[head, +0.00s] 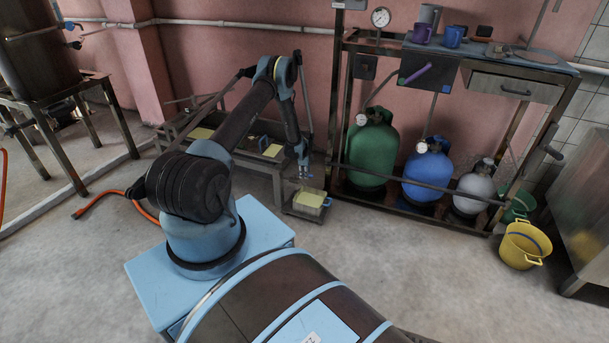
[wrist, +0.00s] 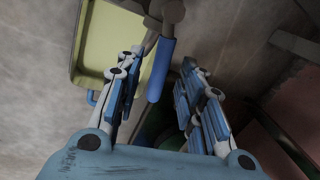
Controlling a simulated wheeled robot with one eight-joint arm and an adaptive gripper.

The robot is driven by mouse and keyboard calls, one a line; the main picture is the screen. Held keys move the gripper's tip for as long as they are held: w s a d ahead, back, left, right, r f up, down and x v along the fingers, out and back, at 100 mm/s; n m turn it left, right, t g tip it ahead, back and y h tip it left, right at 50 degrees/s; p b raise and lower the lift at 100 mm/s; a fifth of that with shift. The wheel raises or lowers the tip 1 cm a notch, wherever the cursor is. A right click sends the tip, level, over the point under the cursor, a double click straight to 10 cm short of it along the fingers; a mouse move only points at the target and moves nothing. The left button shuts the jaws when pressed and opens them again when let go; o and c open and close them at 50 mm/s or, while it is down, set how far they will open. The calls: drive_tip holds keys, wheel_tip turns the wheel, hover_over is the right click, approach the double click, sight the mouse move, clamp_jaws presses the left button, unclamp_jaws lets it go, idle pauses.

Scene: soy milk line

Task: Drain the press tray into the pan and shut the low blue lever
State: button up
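The pan (head: 322,214) is a small metal tray on the floor with pale yellow liquid in it. It also shows at upper left in the wrist view (wrist: 78,75). The press tray (head: 235,150) is part of the low metal bench behind it, with pale yellow areas on top. The low blue lever (wrist: 161,72) hangs from a metal fitting in the wrist view, above the pan's right side. My gripper (head: 304,172) is above the pan, at the bench's right end. Its fingers are apart in the wrist view, with the lever seen between them. I cannot tell whether they touch it.
A rack (head: 335,150) with green (head: 373,150), blue (head: 427,175) and grey (head: 474,188) gas cylinders stands right of the pan. A yellow bucket (head: 520,246) sits at the right. An orange hose (head: 110,194) lies at the left. The floor in front of the rack is clear.

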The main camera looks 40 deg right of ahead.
drive_tip(key=shift+f, duration=0.5)
clamp_jaws()
drive_tip(key=shift+w, duration=0.1)
